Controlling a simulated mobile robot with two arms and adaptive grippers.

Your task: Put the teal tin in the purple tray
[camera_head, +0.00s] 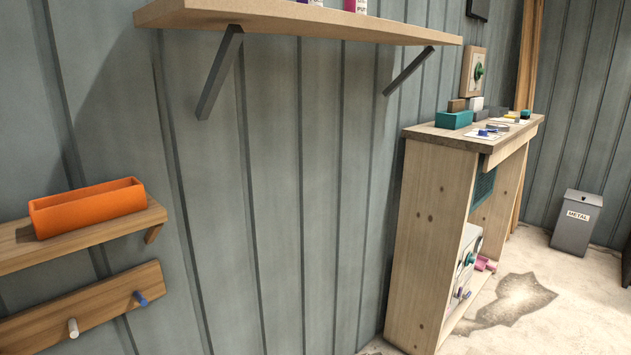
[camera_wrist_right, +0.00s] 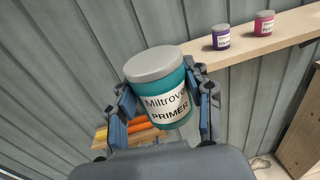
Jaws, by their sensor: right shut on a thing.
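The teal tin (camera_wrist_right: 163,88), with a grey lid and a label reading "Miltrova PRIMER", is in the right wrist view. My right gripper (camera_wrist_right: 164,84) is shut on it, one finger on each side. The tin is tilted in the picture and held clear of the wall shelf. Neither the tin nor either gripper shows in the head view. I see no purple tray in either view.
The wall shelf (camera_head: 300,22) carries a purple tin (camera_wrist_right: 221,37) and a pink tin (camera_wrist_right: 263,23). An orange bin (camera_head: 88,208) sits on a low shelf at left. A wooden bench (camera_head: 433,220) holds a teal box (camera_head: 453,120). A grey metal bin (camera_head: 575,225) stands far right.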

